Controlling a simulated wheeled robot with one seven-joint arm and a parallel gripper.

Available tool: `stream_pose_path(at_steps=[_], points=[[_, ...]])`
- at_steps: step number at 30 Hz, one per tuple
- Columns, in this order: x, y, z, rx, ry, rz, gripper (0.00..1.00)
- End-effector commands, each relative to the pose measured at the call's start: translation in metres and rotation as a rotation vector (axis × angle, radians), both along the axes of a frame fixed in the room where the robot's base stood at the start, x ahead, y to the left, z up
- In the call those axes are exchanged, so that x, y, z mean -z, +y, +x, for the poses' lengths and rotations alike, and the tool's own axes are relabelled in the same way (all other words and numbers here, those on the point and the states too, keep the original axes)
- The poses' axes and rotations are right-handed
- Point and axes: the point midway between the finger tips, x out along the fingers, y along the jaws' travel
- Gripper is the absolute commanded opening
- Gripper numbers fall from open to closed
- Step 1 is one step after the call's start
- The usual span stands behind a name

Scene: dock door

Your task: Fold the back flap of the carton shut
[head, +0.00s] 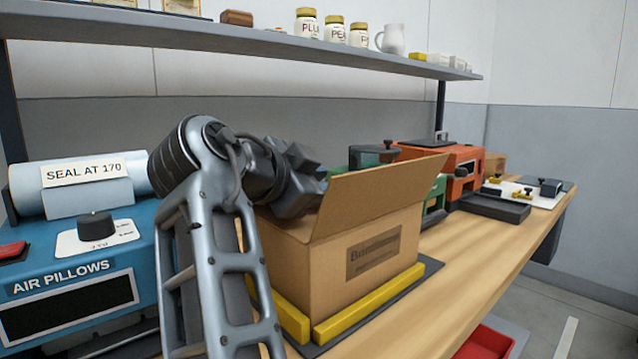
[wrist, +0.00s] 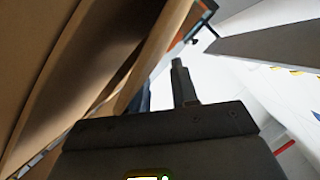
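The brown carton (head: 350,258) stands upright on the bench with a printed label on its near face. One flap (head: 380,192) stands raised along the top edge of that face, slanting up and outward. My gripper (head: 318,190) is at the far left side of the carton's top, behind this flap, and its fingertips are mostly hidden there. In the wrist view, cardboard (wrist: 85,70) fills the left side, close to my gripper (wrist: 163,95). One dark finger shows clearly; the other is partly hidden by a cardboard edge. I cannot tell whether they touch the cardboard, or which panel is the back flap.
Yellow rails (head: 370,300) on a dark mat border the carton's base. A blue air pillow machine (head: 110,245) stands at left, an orange machine (head: 440,165) beyond at right. A shelf (head: 250,42) with jars runs above. The bench front right of the carton is clear.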

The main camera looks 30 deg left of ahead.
Motion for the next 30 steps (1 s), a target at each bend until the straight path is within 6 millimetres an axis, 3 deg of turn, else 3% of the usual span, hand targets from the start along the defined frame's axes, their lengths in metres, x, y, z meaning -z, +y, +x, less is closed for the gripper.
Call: stream_pose_path(at_steps=[7,19,30], points=[[-0.004,0.002,-0.010,-0.002,-0.002,0.000,0.29],[-0.021,0.010,-0.066,-0.001,0.000,0.000,0.29],[-0.023,0.011,-0.074,0.000,0.000,0.000,0.29]])
